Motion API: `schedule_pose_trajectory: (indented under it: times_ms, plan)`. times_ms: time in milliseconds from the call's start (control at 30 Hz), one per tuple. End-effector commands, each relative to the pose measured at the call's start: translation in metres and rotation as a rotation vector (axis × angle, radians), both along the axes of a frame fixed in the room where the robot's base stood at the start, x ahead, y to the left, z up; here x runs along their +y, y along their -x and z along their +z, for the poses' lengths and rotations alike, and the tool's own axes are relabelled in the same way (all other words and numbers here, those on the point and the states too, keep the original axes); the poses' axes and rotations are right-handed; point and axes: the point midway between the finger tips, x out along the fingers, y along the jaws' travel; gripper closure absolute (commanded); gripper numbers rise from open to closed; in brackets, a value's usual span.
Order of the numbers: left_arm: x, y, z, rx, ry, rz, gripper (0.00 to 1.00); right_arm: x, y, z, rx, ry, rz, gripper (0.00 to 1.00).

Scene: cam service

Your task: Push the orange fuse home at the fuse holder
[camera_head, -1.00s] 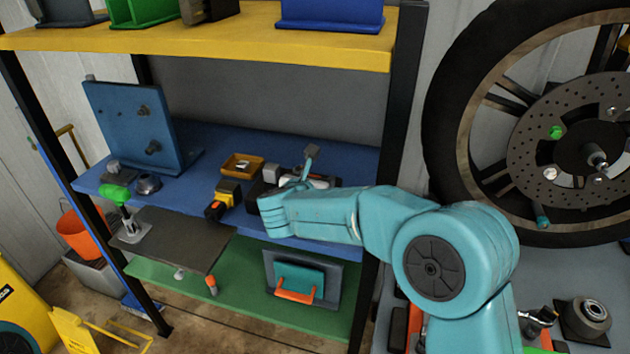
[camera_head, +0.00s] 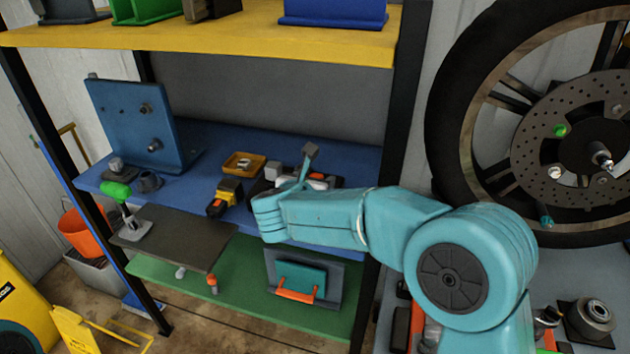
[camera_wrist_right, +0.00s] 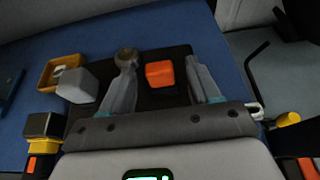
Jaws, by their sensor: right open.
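The orange fuse (camera_wrist_right: 160,74) shows in the right wrist view as a short block standing at a dark base plate, the fuse holder (camera_wrist_right: 166,98). My right gripper (camera_wrist_right: 160,62) is open, with one grey finger on each side of the fuse and a visible gap to each. How deep the fuse sits cannot be told. In the head view the right gripper (camera_head: 308,163) is over the holder on the blue shelf, and a bit of orange (camera_head: 317,176) shows beside it. The arm hides part of the holder. My left gripper is not in view.
A grey block (camera_wrist_right: 77,85) stands beside the left finger. A yellow tray (camera_head: 243,165) and a yellow-black device (camera_head: 224,196) are on the blue shelf (camera_head: 200,186) to the left. The yellow shelf (camera_head: 200,48) is above; a black post (camera_head: 405,100) stands right.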

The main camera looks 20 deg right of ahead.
Motion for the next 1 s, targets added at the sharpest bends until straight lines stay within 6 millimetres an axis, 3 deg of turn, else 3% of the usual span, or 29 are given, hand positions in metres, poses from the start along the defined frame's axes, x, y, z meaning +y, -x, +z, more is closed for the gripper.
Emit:
schedule_pose_trajectory:
  times_ms: [1000]
  plan:
    - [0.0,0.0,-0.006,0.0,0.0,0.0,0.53,0.013,0.018,0.009,0.0,0.0,0.002,0.38]
